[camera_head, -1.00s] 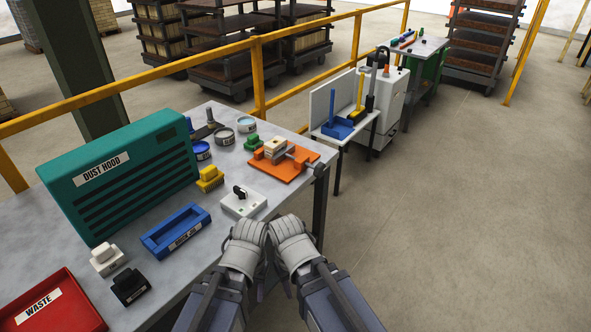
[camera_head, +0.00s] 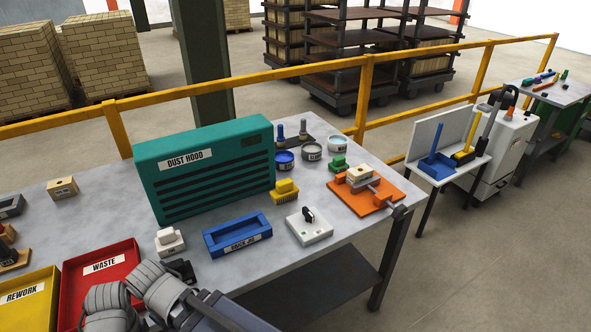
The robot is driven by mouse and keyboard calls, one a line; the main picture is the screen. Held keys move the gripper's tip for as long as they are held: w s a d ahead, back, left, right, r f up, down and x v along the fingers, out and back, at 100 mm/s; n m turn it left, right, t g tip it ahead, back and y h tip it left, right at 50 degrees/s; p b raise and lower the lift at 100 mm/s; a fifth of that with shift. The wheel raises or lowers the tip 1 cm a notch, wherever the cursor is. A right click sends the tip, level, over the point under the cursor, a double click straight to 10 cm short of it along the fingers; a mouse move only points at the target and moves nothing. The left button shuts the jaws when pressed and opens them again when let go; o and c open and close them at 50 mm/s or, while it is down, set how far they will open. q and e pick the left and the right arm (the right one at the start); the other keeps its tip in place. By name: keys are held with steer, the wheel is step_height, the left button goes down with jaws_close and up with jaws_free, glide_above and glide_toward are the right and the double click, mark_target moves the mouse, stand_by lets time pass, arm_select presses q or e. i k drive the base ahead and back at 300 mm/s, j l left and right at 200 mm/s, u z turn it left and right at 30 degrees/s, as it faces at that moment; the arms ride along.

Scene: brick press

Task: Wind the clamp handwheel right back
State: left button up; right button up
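The orange clamp (camera_head: 346,199) stands at the right end of the grey workbench. A pale brick (camera_head: 360,174) sits in it, next to its orange blocks. The clamp's screw runs toward the front right, to a dark handwheel (camera_head: 400,212) at the bench's front corner. My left gripper (camera_head: 108,305) and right gripper (camera_head: 158,286) are close together at the bottom left, in front of the waste tray and far from the handwheel. Neither touches the clamp. Their fingertips cannot be made out, so their opening is unclear.
A white switch box (camera_head: 309,226), blue rack jig (camera_head: 237,237) and yellow brush (camera_head: 285,191) stand left of the clamp. The teal dust hood (camera_head: 205,168) is behind. Red waste (camera_head: 128,257) and yellow rework (camera_head: 50,282) trays are at left.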

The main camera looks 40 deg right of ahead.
mark_target(399, 213)
steer(key=l+u, duration=0.35)
steer(key=k+l+u, duration=0.2)
steer(key=l+u, duration=0.15)
steer(key=l, duration=0.2)
steer(key=k+l+u, duration=0.15)
steer(key=l+u, duration=0.2)
steer(key=k+l+u, duration=0.2)
steer(key=l+u, duration=0.15)
steer(key=k+l+u, duration=0.45)
steer(key=k+l, duration=0.75)
steer(key=k+l+u, duration=0.15)
steer(key=k+l, duration=0.6)
steer(key=k, duration=0.25)
